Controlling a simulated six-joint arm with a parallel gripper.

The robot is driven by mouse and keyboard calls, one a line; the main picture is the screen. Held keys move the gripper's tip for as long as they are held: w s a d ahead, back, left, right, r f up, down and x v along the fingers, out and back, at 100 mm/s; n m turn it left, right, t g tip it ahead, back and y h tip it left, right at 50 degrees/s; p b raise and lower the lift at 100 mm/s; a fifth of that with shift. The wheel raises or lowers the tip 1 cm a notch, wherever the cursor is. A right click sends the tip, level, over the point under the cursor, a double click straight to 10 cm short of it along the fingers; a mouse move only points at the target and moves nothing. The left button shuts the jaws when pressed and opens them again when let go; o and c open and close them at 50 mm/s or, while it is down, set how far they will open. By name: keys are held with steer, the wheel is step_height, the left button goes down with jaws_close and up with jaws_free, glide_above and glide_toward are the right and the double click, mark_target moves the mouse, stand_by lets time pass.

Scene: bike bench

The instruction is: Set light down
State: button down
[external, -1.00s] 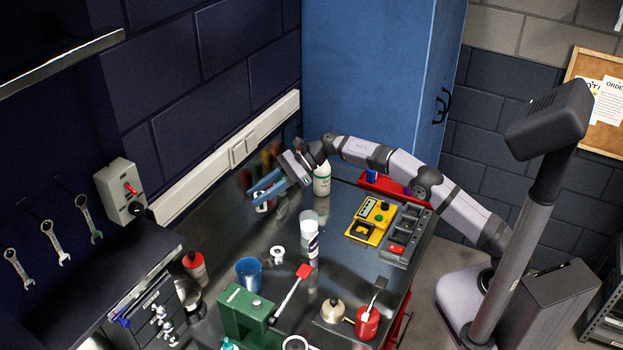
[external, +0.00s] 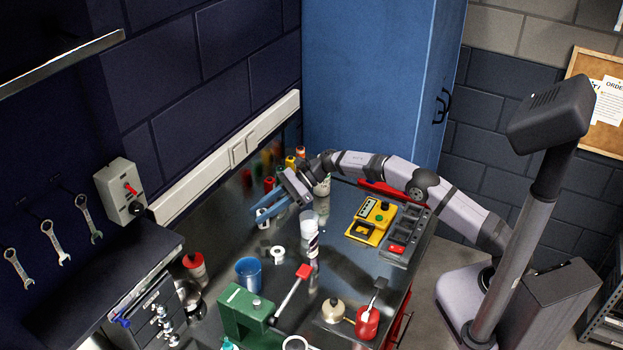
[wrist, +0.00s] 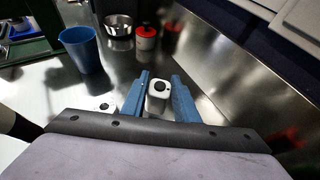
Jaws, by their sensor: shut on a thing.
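The light is a small white block with a dark round spot on its face. In the wrist view the light (wrist: 157,89) sits between my two blue fingers. My gripper (wrist: 161,80) is shut on it. In the external view my gripper (external: 258,212) is low over the back left of the metal bench (external: 340,262), and the light (external: 263,225) shows as a small pale patch below the fingers. Whether the light touches the bench top cannot be told.
A white ring (external: 278,253), a white spray can (external: 309,234) and a blue cup (external: 249,271) stand near. A yellow device (external: 371,222) lies to the right. The wall strip (external: 238,152) runs along the back.

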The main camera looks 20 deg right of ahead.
steer(key=shift+f+p, duration=0.5)
steer(key=shift+f, duration=1.3)
steer(key=shift+f, duration=0.15)
steer(key=c, duration=1.4)
jaws_free()
steer(key=shift+d, duration=0.1)
steer(key=b+v, duration=0.3)
steer(key=v, duration=0.9)
steer(key=shift+b, duration=0.4)
